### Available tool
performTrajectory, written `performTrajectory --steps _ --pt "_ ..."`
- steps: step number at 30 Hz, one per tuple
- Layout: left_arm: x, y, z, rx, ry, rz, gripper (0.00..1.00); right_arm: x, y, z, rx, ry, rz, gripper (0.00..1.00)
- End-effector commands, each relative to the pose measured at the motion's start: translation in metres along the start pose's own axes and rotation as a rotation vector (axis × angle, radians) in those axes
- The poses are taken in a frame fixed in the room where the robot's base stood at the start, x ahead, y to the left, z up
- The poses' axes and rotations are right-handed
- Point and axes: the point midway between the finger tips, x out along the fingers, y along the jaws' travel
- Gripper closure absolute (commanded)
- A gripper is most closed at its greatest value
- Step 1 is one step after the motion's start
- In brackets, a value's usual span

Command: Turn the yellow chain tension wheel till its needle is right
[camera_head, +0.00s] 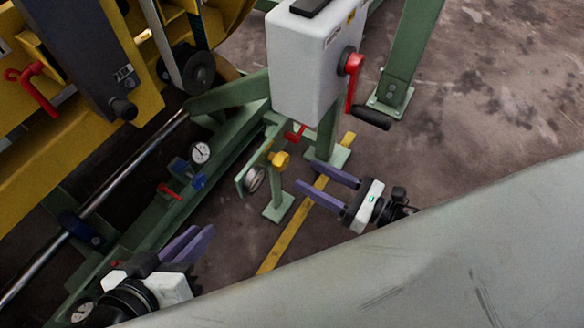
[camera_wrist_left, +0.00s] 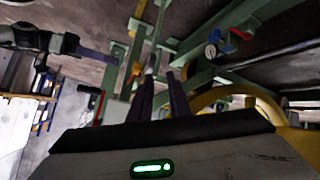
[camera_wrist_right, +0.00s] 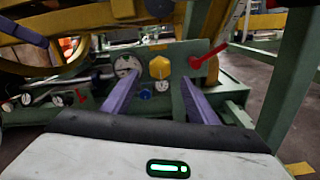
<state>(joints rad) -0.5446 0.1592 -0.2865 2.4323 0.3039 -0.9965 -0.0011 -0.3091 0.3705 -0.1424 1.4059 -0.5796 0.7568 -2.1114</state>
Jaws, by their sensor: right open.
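The yellow wheel (camera_head: 279,159) is a small knob on a green panel, beside a round gauge (camera_head: 255,179) on the same panel. In the right wrist view the yellow wheel (camera_wrist_right: 160,68) faces me, with the white-faced gauge (camera_wrist_right: 126,66) to its left; its needle is too small to read. My right gripper (camera_head: 306,177) is open and empty, pointing at the panel. The wheel lies between its fingers in the right wrist view, but the fingers look short of it. My left gripper (camera_head: 203,232) is open and empty, lower left of the panel.
A red lever (camera_wrist_right: 208,55) sits right of the wheel on the panel. A grey box with a red crank (camera_head: 353,80) stands above. Another gauge (camera_head: 200,153) and a blue knob (camera_head: 199,181) are on the green frame at left. Floor to the right is open.

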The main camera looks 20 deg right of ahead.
Motion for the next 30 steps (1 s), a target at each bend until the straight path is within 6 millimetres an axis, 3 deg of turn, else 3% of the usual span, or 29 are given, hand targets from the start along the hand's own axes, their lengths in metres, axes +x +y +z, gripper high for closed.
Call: performTrajectory --steps 3,9,22,30 --pt "0.000 0.002 -0.002 -0.004 0.018 0.011 0.83 0.025 0.000 -0.001 0.001 -0.003 0.001 0.46" --pt "-0.001 0.006 -0.006 -0.011 0.039 0.026 0.83 0.053 -0.001 -0.001 0.002 0.000 -0.001 0.46" --pt "-0.003 0.008 -0.009 -0.013 0.052 0.034 0.83 0.065 0.000 -0.001 0.004 0.001 -0.002 0.46" --pt "-0.003 0.008 -0.009 -0.013 0.051 0.033 0.83 0.065 0.000 -0.001 0.004 0.001 -0.002 0.88"
